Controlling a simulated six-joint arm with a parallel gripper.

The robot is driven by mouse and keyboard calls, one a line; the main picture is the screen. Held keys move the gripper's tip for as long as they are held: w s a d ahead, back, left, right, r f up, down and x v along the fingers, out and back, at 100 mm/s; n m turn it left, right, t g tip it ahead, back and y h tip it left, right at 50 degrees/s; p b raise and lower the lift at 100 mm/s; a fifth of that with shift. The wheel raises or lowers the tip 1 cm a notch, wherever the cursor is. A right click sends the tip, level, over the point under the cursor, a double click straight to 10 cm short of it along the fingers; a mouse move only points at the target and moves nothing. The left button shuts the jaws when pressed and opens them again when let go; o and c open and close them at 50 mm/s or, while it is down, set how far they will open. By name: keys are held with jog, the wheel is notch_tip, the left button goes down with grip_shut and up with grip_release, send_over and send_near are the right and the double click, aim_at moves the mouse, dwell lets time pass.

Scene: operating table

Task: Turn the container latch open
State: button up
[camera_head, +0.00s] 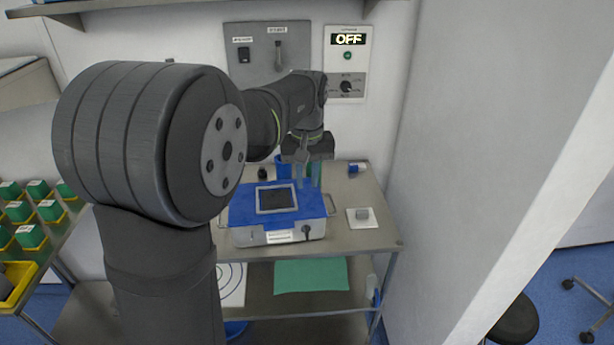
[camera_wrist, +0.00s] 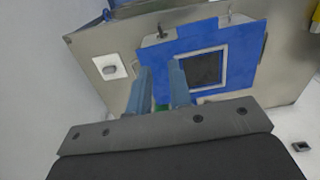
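The container (camera_head: 275,232) is a grey box with a blue lid and a dark framed window, standing on the metal table. A small dark latch (camera_head: 306,231) is on its front face, near the right end. In the wrist view the container's blue lid (camera_wrist: 240,55) is at the upper right, and what looks like the latch (camera_wrist: 160,34) sits at its top left edge. My gripper (camera_head: 308,178) is above the container's back right part, fingers pointing down. In the wrist view its two blue fingers (camera_wrist: 158,78) are apart with nothing held, and the latch is clear of them.
A white pad with a grey block (camera_head: 362,216) lies right of the container. A blue cup (camera_head: 283,164) and a small blue-and-white item (camera_head: 357,168) are at the back. Wall panels (camera_head: 268,52) stand behind. The table's front right is clear.

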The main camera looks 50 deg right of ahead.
aim_at(307, 229)
jog(key=shift+f, duration=0.1)
jog(key=shift+c, duration=0.3)
notch_tip(307, 229, down, 17)
jog(key=shift+f, duration=0.15)
jog(key=shift+c, duration=0.3)
grip_shut()
